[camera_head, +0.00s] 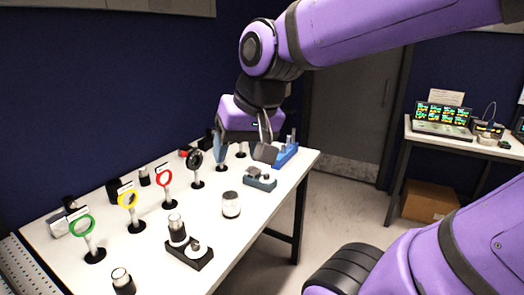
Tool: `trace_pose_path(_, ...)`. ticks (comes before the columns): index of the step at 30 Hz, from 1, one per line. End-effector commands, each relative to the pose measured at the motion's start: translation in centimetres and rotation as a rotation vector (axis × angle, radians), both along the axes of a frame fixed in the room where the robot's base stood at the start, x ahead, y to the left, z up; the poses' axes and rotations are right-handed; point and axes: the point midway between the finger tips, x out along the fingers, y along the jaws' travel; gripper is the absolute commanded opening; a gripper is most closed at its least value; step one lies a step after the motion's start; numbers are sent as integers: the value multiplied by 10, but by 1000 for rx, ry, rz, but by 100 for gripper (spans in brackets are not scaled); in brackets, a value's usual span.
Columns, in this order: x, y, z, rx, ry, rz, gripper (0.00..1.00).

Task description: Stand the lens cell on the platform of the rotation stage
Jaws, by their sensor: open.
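My gripper (264,150) is open above the far right part of the white table (222,262). Nothing shows between its fingers, though they are partly hidden. A dark base with a round part and an upright cylinder (190,250) is nearer the front. A low grey-blue block with small round parts (260,180) is just below my gripper. I cannot tell which of these is the rotation stage.
Green (82,226), yellow (128,200), red (164,178) and black (194,160) rings stand on posts along the table's left side. A blue block (286,154) is at the far end. A dark-topped cylinder (122,281) is near the front. The table's middle has bare room.

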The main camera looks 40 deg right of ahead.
Motion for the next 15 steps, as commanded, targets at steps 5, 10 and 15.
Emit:
trace_pose_path(5,-34,-8,7,-136,-57,188,63)
trace_pose_path(10,-46,-11,8,-194,-73,264,63)
trace_pose_path(15,-47,-12,8,-200,-74,272,63)
